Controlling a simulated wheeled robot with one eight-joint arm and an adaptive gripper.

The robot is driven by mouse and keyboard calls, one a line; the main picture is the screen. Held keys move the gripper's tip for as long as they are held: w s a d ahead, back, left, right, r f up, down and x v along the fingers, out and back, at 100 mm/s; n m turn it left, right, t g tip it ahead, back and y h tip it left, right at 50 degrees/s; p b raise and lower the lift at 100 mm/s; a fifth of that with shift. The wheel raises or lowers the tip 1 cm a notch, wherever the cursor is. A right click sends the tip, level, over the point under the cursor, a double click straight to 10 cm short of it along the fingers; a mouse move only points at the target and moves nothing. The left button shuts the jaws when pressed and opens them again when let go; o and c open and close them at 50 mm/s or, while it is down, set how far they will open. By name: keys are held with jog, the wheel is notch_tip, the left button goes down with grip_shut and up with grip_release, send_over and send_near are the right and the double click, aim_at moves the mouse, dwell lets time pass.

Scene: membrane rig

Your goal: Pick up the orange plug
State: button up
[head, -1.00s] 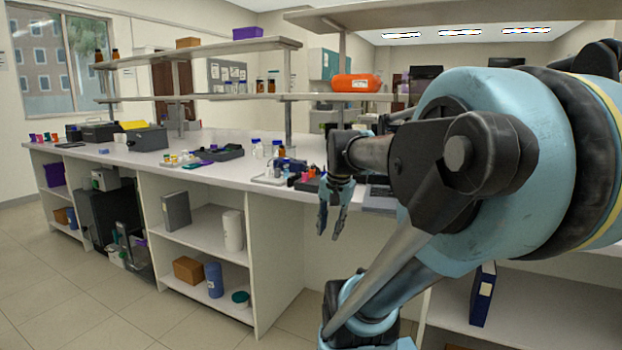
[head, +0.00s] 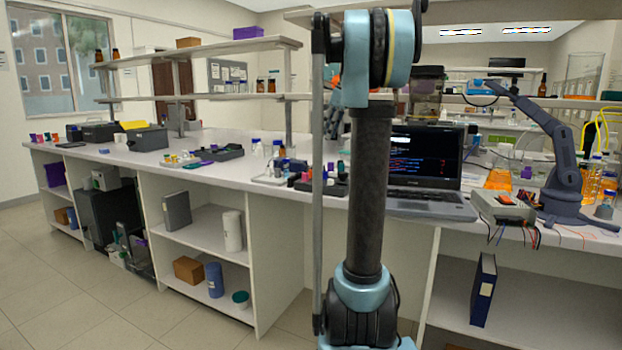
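I cannot single out the orange plug for certain. Small red and dark pieces (head: 305,177) stand in a cluster on the bench, just left of my upright arm. Another group of small coloured pieces (head: 180,159) lies further left on the bench, too small to tell apart. My gripper (head: 334,122) shows only in part behind my arm, raised above the bench behind the cluster. Whether its fingers are apart is too small and too covered to see.
An open laptop (head: 430,170) stands right of my arm. A grey box with wires (head: 502,207) and a dark small robot arm (head: 562,165) are further right. A shelf (head: 200,97) runs above the bench. Floor (head: 70,290) at the front left is clear.

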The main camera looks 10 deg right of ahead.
send_near(312, 174)
jog(key=shift+m, duration=0.4)
jog(key=x, duration=0.4)
jog(key=w+x, duration=0.1)
jog(key=x, duration=0.2)
jog(key=shift+w+a+f, duration=0.1)
jog(key=shift+w+f, duration=0.1)
jog(key=shift+w, duration=0.1)
jog(key=c, duration=0.6)
